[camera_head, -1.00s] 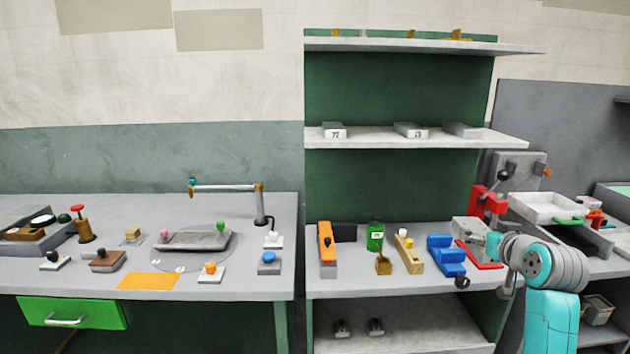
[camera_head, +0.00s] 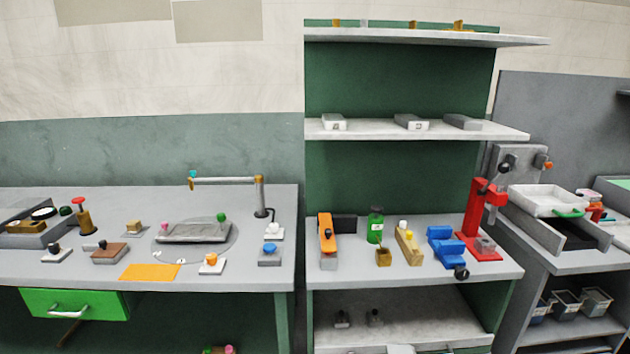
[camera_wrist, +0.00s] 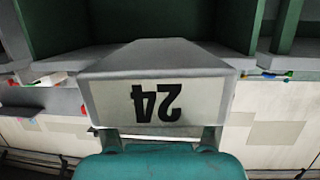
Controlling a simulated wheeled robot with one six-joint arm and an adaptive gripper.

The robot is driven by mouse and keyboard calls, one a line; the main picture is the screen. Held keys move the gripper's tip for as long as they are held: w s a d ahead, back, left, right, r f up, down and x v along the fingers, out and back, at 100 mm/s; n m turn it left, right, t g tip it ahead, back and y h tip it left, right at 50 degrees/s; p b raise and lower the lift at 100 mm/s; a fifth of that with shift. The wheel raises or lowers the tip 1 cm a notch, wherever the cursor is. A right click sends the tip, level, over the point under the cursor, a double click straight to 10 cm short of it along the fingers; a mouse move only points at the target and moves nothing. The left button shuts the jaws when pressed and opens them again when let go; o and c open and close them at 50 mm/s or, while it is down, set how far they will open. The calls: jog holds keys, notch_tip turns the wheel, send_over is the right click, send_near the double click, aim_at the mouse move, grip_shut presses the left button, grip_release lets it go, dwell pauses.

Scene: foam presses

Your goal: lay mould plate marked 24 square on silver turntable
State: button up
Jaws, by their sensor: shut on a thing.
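The mould plate marked 24 (camera_wrist: 158,102) is a grey block with a pale front face; its black number appears upside down in the wrist view. My gripper (camera_wrist: 160,137) is shut on it at the near edge, its fingertips partly hidden. Neither my gripper nor this plate shows in the head view. The silver turntable (camera_head: 197,254) is a flat round disc on the left bench. A grey slab (camera_head: 190,233) lies across its middle, with a pink knob (camera_head: 165,227) and a green knob (camera_head: 221,217) at its ends.
A swing arm on a post (camera_head: 260,197) stands behind the turntable. Knobbed blocks and an orange sheet (camera_head: 149,272) surround the turntable. Similar grey plates (camera_head: 411,122) lie on the middle shelf. A red press (camera_head: 483,220) stands on the right bench.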

jog(key=s+a+f, duration=0.4)
jog(key=s+f, duration=0.9)
jog(key=f, duration=0.1)
jog(key=shift+s+f+n+y, duration=0.15)
jog(key=shift+s+n+y, duration=0.05)
jog(key=shift+n+y, duration=0.2)
